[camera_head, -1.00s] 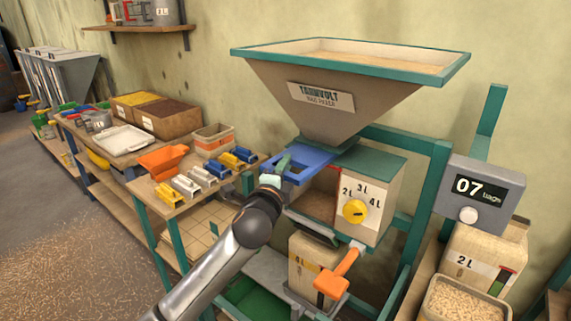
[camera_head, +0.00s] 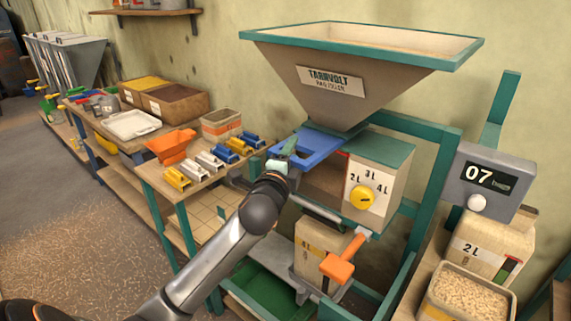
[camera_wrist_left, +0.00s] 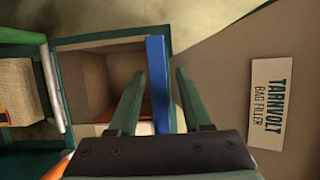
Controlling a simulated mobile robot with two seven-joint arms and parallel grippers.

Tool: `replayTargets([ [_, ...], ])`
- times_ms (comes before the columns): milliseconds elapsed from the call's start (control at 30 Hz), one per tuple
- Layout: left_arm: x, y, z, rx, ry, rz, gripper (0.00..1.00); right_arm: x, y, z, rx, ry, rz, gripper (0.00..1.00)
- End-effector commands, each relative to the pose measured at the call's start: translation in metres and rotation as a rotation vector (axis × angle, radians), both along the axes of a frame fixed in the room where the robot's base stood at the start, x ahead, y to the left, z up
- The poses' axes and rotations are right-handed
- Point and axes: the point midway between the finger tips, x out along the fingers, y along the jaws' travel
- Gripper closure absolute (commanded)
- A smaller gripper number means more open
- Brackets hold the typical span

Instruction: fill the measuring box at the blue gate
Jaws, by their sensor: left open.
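The blue gate (camera_head: 318,146) is a flat blue slide with an opening, under the hopper (camera_head: 345,85) labelled TARNVOLT. The measuring box (camera_head: 385,165) sits below it, with a yellow dial marked 2L, 3L and 4L. My left gripper (camera_head: 288,150) is at the gate's outer left end. In the left wrist view the open fingers (camera_wrist_left: 157,95) stand on either side of the gate's blue edge (camera_wrist_left: 158,75), with gaps. The box's inside (camera_wrist_left: 98,80) shows there, but its fill level is unclear. My right gripper is out of view.
An orange lever (camera_head: 340,265) sticks out below the box, beside a bag (camera_head: 312,240). A counter (camera_head: 478,202) reading 07 stands at right, near a tub of pellets (camera_head: 468,293). A bench (camera_head: 190,188) with coloured blocks and an orange scoop (camera_head: 170,142) is at left.

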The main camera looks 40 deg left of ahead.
Motion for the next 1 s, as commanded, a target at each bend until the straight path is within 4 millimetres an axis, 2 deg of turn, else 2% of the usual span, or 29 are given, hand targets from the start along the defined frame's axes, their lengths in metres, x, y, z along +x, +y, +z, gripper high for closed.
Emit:
replayTargets([
  [600,-0.1,-0.033,-0.001,0.0,0.001,-0.001,0.51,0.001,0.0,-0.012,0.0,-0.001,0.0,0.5],
  [800,-0.113,-0.037,-0.001,0.0,0.001,0.0,0.51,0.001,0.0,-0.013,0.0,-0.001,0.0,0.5],
  [1000,-0.114,-0.037,0.0,0.001,0.001,0.001,0.51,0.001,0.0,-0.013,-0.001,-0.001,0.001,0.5],
])
